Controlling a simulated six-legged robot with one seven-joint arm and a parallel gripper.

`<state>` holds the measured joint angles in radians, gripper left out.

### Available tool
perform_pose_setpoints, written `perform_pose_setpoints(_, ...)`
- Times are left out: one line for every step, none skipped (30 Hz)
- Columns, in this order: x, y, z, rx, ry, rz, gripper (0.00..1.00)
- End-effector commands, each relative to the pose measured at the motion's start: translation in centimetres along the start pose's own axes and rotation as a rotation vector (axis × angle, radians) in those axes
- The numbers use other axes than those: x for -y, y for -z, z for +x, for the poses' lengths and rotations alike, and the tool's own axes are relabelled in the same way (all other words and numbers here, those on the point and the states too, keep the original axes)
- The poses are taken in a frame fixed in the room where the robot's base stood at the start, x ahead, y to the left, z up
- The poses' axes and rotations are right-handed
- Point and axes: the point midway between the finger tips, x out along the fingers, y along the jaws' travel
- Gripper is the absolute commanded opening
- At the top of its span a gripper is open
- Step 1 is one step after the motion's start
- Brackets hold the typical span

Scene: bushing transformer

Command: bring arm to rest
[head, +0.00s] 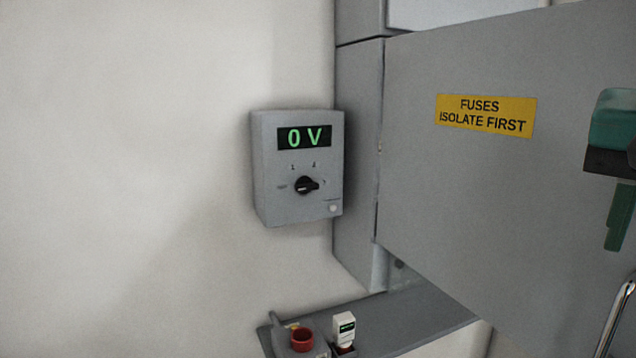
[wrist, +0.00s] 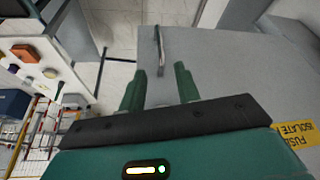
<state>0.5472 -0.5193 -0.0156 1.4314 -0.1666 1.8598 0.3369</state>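My gripper (wrist: 159,68) shows in the wrist view with its two green fingers apart and nothing held between them. In the head view only part of my gripper (head: 620,218) shows at the right edge, in front of the grey cabinet door (head: 480,190). A metal handle (wrist: 160,48) on the door lies in line with the gap between the fingers in the wrist view. In the head view the chrome handle (head: 617,318) is at the lower right, below the fingers and apart from them.
A grey wall box (head: 298,165) reads 0 V and has a black knob. A yellow fuse warning label (head: 486,115) is on the door. A grey shelf (head: 410,318) below holds a red-topped device (head: 301,339) and a small white device (head: 344,328). A cluttered rack (wrist: 40,75) stands left in the wrist view.

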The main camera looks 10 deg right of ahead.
Motion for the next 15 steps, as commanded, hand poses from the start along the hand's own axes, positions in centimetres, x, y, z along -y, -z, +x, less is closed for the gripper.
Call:
perform_pose_setpoints(0.03, 0.24, -0.37, 0.001, 0.000, -0.001, 0.32)
perform_pose_setpoints(0.03, 0.33, -0.52, 0.001, 0.000, -0.002, 0.32)
perform_pose_setpoints(0.01, 0.42, -0.70, 0.001, 0.000, -0.002, 0.32)
perform_pose_setpoints(-0.02, 0.46, -0.82, 0.001, 0.000, -0.002, 0.32)
perform_pose_setpoints(-0.04, 0.50, -0.91, 0.001, 0.000, -0.002, 0.32)
perform_pose_setpoints(-0.06, 0.53, -0.97, 0.001, 0.000, -0.002, 0.32)
perform_pose_setpoints(-0.07, 0.54, -0.99, 0.002, 0.000, -0.002, 0.32)
perform_pose_setpoints(-0.08, 0.56, -0.99, 0.002, 0.000, -0.002, 0.32)
perform_pose_setpoints(-0.09, 0.57, -0.98, 0.002, 0.000, -0.002, 0.32)
perform_pose_setpoints(-0.09, 0.58, -0.97, 0.002, 0.000, -0.002, 0.32)
perform_pose_setpoints(-0.10, 0.59, -0.96, 0.002, 0.000, -0.002, 0.32)
perform_pose_setpoints(-0.11, 0.60, -0.96, 0.002, 0.000, -0.002, 0.32)
perform_pose_setpoints(-0.12, 0.60, -0.96, 0.002, 0.000, -0.002, 0.32)
perform_pose_setpoints(-0.11, 0.60, -0.93, 0.002, 0.000, -0.003, 0.32)
perform_pose_setpoints(-0.01, 0.59, -0.80, 0.001, 0.002, -0.007, 0.32)
